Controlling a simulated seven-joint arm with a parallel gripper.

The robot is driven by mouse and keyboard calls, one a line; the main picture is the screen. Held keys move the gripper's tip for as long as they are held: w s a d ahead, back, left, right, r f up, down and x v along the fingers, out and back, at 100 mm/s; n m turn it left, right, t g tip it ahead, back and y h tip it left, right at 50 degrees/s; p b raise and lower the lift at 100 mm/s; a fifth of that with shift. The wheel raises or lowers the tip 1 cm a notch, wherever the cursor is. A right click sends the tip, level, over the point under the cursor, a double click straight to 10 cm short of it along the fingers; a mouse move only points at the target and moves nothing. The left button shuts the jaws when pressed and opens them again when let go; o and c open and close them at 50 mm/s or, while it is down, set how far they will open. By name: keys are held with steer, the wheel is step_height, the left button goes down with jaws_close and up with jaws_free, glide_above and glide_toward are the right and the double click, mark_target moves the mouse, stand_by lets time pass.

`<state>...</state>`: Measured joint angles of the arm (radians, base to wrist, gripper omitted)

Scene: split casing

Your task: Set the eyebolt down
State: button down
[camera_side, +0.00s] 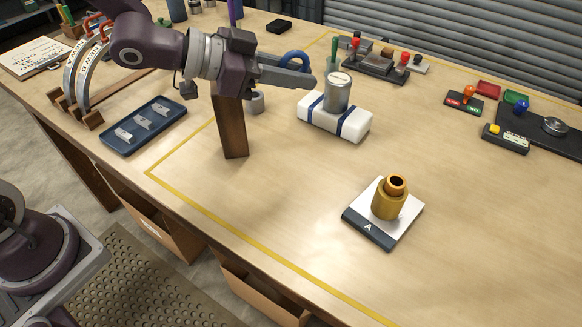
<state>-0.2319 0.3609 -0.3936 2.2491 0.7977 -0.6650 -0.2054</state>
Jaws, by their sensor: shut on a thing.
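My gripper (312,82) is at the upper middle, above the table and just left of a silver can. Its fingers point right and are shut. A brass-coloured casing (388,203) with a copper-coloured ring on top stands upright on a pale pad marked A (368,228).
The silver can (338,95) stands on a white block with blue bands (355,125). A wooden post (232,128) stands under my arm. A blue tray (120,138) with small pieces lies left. Button boxes line the right back. The table around the pad is clear.

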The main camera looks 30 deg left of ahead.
mark_target(295, 170)
steer(key=f, duration=1.8)
steer(key=shift+s+d+f, duration=0.1)
steer(key=shift+s+d, duration=0.05)
steer(key=shift+s, duration=0.1)
steer(key=shift+f, duration=0.5)
steer(key=shift+f, duration=0.1)
steer(key=c, duration=1.4)
jaws_free()
steer(key=shift+m, duration=0.3)
steer(key=shift+o, duration=0.2)
